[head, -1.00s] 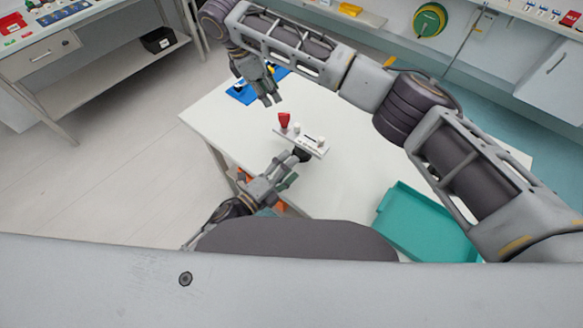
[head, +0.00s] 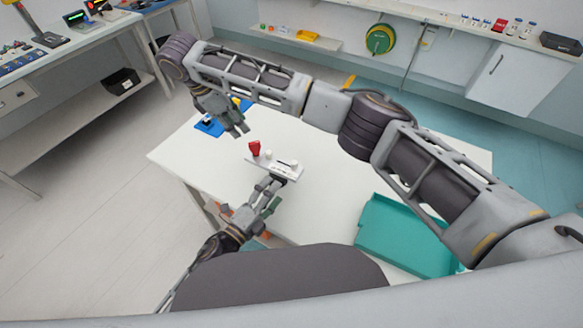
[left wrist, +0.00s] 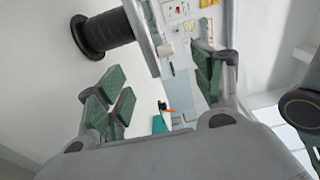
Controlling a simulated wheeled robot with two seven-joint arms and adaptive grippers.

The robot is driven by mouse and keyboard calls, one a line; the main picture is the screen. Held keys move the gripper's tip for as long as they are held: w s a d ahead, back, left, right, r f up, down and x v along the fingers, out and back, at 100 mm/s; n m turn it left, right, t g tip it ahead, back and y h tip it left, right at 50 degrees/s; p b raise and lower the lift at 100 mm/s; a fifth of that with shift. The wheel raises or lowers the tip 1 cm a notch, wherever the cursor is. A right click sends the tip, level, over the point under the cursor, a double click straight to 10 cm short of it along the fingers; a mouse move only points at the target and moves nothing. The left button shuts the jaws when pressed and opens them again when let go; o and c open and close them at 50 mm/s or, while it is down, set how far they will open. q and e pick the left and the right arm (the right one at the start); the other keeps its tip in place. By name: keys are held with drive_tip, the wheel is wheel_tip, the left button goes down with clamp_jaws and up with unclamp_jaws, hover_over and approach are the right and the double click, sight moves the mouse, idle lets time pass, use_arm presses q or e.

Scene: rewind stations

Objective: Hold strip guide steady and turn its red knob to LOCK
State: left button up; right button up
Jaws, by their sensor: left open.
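The strip guide (head: 284,171) is a pale plate on a dark stand above the white table. Its red knob (head: 255,148) stands up at the plate's left end; its setting is too small to read. My left gripper (head: 271,193) is open just in front of and below the plate. In the left wrist view, the guide's dark ribbed stand (left wrist: 103,36) and plate edge (left wrist: 143,30) are beyond the spread green-padded fingers (left wrist: 160,86), not between them. My right gripper (head: 237,130) hangs behind and left of the knob, empty, its fingers apart.
A teal tray (head: 400,262) lies at the table's front right. A blue mat (head: 208,126) with small items lies at the back left, near my right gripper. My right arm crosses above the table (head: 320,205). A wall bench with a green reel (head: 380,39) stands behind.

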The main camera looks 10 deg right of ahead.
sight(292, 169)
use_arm(q)
drive_tip(key=shift+x, duration=6.35)
drive_tip(key=shift+c, duration=0.4)
drive_tip(key=c, duration=1.3)
